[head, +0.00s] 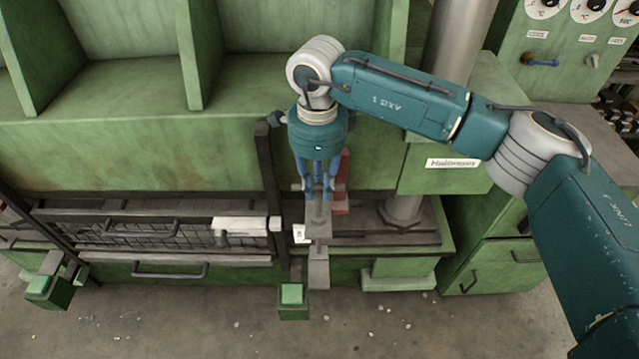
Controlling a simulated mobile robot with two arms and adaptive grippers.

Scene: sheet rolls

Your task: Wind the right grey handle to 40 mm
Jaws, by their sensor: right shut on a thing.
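My right gripper (318,186) comes in from the right and points down at the front of the green machine. Its blue fingers are shut on the upper part of a grey handle (319,214). The handle's crank continues down below the fingers to a grey block-like end (318,272). A red piece (341,185) stands just behind and to the right of the fingers. A small white label (301,234) sits left of the handle; its marks are too small to read. My left gripper is not in view.
A mesh guard (150,232) with dark bars spans the machine front to the left. Green button boxes (292,294) stand low in front. A grey column (404,205) rises to the right. A gauge panel (570,45) is at the top right. The floor in front is clear.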

